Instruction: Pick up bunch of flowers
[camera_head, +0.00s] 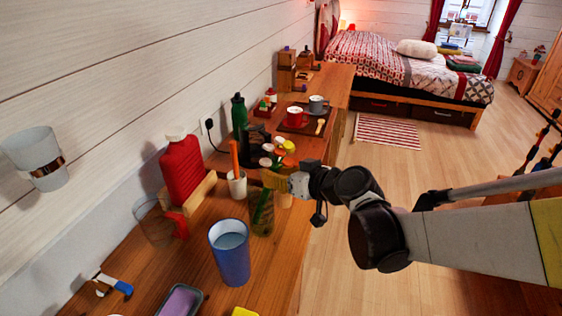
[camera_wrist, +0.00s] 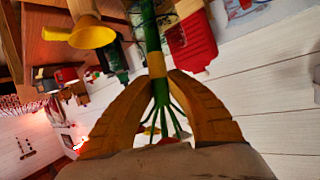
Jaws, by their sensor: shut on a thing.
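The bunch of flowers (camera_head: 266,162) has small white, yellow and reddish heads and green stems. It stands over the wooden desk, and its lower stems show in or behind a clear greenish glass (camera_head: 262,222). My gripper (camera_head: 274,181) reaches in from the right at the stems, just below the heads. In the wrist view my two orange-brown fingers (camera_wrist: 158,78) are closed on the green stems (camera_wrist: 160,98), which fan out toward the palm. The heads are mostly hidden there. I cannot tell whether the stems are clear of the glass.
A blue cup (camera_head: 230,255), a white cup with an orange stick (camera_head: 236,185), a red bottle (camera_head: 182,170) and a green bottle (camera_head: 239,115) crowd the wooden desk (camera_head: 180,240). A tray with two cups (camera_head: 306,127) lies farther back. Floor to the right is open.

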